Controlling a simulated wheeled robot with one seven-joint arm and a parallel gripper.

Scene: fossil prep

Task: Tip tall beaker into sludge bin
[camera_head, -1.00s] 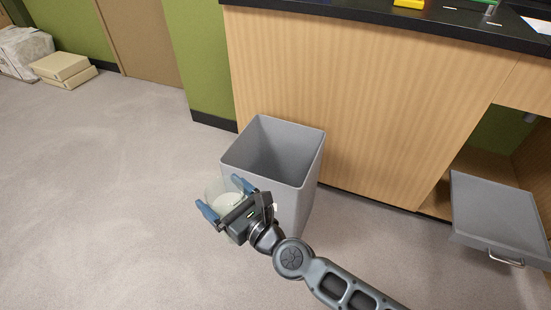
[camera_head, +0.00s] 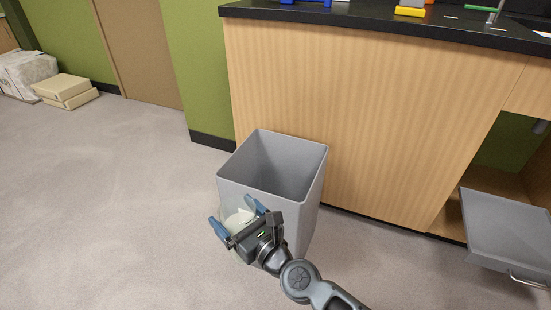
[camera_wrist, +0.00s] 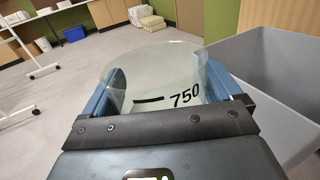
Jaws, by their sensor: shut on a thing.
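The tall beaker is clear glass with a "750" mark; it fills the middle of the wrist view (camera_wrist: 150,72) and shows partly behind my gripper in the head view (camera_head: 236,217). My gripper (camera_head: 238,217) is shut on the beaker, with blue fingers on either side of it. The beaker looks close to upright and seems to hold pale matter, though its contents are hard to make out. The grey sludge bin (camera_head: 311,190) stands open on the floor, just beyond and to the right of the beaker. It also shows at the right of the wrist view (camera_wrist: 285,75). Its bottom is hidden.
A wood-fronted counter (camera_head: 370,110) with a black top stands behind the bin. An open grey drawer (camera_head: 505,230) juts out at the right. Flat boxes (camera_head: 65,88) and a wrapped block (camera_head: 27,73) lie far left. The floor at left is clear.

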